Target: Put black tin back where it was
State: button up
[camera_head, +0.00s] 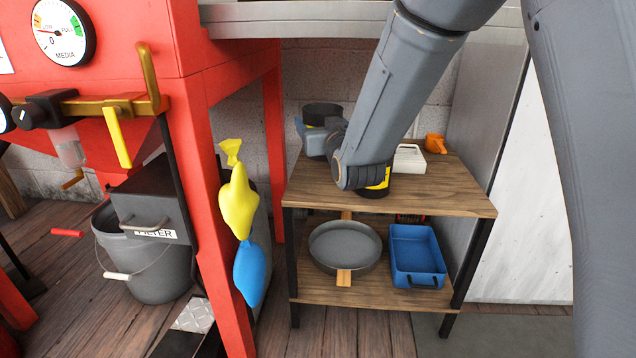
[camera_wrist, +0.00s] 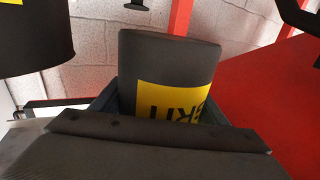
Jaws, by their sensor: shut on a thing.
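My gripper (camera_head: 312,138) is at the back left of the wooden shelf unit's top board (camera_head: 440,190). It is shut on a black tin (camera_head: 322,111) with a yellow label. In the wrist view the same tin (camera_wrist: 168,68) sits between the jaws, its label upside down. My arm hides part of the gripper, so I cannot tell whether the tin touches the board. A second black tin with a yellow band (camera_head: 376,186) stands near the board's front middle, mostly hidden behind my arm. A dark cylinder, likely that tin, shows at the wrist view's upper left (camera_wrist: 32,38).
A cream tray-like item (camera_head: 409,158) and an orange cup (camera_head: 435,143) sit on the board's right. A grey round pan (camera_head: 345,250) and a blue tray (camera_head: 417,256) are below. The red cabinet frame (camera_head: 215,200), with yellow and blue hanging items, stands left.

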jog(key=f+b, duration=0.1)
jog(key=f, duration=0.1)
jog(key=a+f, duration=0.1)
jog(key=f, duration=0.1)
jog(key=shift+s+f+b, duration=0.15)
jog(key=shift+f+b, duration=1.25)
jog(key=shift+f, duration=1.1)
jog(key=shift+f, duration=0.1)
jog(key=o, duration=2)
jog(key=shift+c, duration=0.2)
